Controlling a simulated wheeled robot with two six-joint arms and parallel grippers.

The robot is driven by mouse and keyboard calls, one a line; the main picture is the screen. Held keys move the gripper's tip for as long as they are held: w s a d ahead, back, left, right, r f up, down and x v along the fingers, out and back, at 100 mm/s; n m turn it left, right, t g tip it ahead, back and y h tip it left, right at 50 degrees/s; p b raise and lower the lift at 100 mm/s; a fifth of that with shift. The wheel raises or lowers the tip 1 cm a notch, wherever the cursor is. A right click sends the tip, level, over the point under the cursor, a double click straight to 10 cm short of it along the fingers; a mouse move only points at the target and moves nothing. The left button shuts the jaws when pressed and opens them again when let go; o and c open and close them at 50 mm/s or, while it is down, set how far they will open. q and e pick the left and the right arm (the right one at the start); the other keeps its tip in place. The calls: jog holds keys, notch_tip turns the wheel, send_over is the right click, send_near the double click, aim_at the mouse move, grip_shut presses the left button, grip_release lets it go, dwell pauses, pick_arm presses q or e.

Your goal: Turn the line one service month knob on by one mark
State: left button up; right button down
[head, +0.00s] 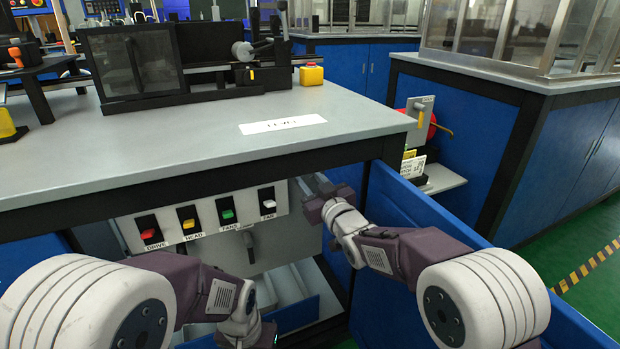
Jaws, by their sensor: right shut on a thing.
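A pale switch panel (207,217) sits under the bench top inside the open cabinet.
An open blue door (410,222) stands right of my right gripper. The bench top (190,135) above holds a black machine (135,62) and a white sign (283,124).

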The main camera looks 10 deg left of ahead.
jog(key=m+p, duration=0.3)
jog(key=m, duration=0.2)
jog(key=shift+r, duration=0.1)
jog(key=shift+d+m+p, duration=0.1)
jog(key=shift+m+p, duration=1)
jog(key=shift+m, duration=1.2)
jog(key=shift+f, duration=0.2)
jog(key=c, duration=1)
grip_release()
jog(key=shift+o, duration=0.2)
